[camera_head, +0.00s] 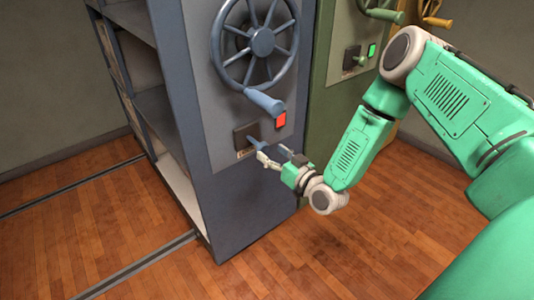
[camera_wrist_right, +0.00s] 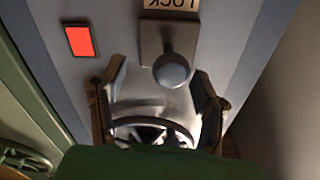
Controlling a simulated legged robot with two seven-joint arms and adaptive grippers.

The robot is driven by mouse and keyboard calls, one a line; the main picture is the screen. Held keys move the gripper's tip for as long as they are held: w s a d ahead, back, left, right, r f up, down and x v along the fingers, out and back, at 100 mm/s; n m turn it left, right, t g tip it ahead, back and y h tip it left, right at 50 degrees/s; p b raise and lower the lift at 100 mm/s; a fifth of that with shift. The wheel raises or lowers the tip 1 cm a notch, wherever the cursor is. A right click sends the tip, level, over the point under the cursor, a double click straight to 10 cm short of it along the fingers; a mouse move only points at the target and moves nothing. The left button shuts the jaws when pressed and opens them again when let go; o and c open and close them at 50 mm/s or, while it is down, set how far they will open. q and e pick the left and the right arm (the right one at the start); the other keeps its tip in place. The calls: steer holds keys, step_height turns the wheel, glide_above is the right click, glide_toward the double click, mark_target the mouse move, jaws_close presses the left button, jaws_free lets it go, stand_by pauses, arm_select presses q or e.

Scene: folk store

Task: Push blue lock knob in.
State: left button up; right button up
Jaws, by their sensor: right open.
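The blue lock knob (camera_head: 256,143) sticks out from a dark square plate low on the blue-grey cabinet's end panel. In the right wrist view the round knob (camera_wrist_right: 172,70) stands out from its plate (camera_wrist_right: 155,40), below an upside-down LOCK label (camera_wrist_right: 171,4). My right gripper (camera_head: 271,156) is close in front of the knob. Its two fingers are spread and empty in the right wrist view, and the knob appears between and just beyond the fingertips. I cannot tell whether any finger touches it. My left gripper is not in view.
A blue handwheel (camera_head: 262,42) with a protruding handle (camera_head: 264,102) is above the knob. A lit red indicator (camera_head: 280,120) is beside the plate. A green cabinet (camera_head: 335,100) with a green light stands to the right. Floor rails run at left; wooden floor (camera_head: 350,250) is clear.

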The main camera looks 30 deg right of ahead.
mark_target(265, 151)
steer(key=shift+w+a+r, duration=0.15)
steer(key=shift+w+a, duration=0.35)
steer(key=shift+w, duration=0.15)
steer(key=shift+w+a+r, duration=0.15)
steer(key=shift+w+a, duration=0.3)
steer(key=shift+w, duration=0.15)
steer(key=shift+a+r, duration=0.1)
steer(key=shift+a, duration=0.1)
steer(key=shift+d, duration=0.4)
steer(key=c, duration=0.3)
steer(key=shift+d+f, duration=0.25)
steer(key=shift+d, duration=0.05)
jaws_close()
steer(key=shift+w+a+b, duration=0.2)
steer(key=shift+w+b, duration=0.1)
steer(key=shift+w+a+b, duration=0.25)
steer(key=shift+w+b, duration=0.05)
steer(key=shift+w, duration=1.15)
steer(key=shift+d+r, duration=0.15)
jaws_free()
steer(key=o, duration=0.3)
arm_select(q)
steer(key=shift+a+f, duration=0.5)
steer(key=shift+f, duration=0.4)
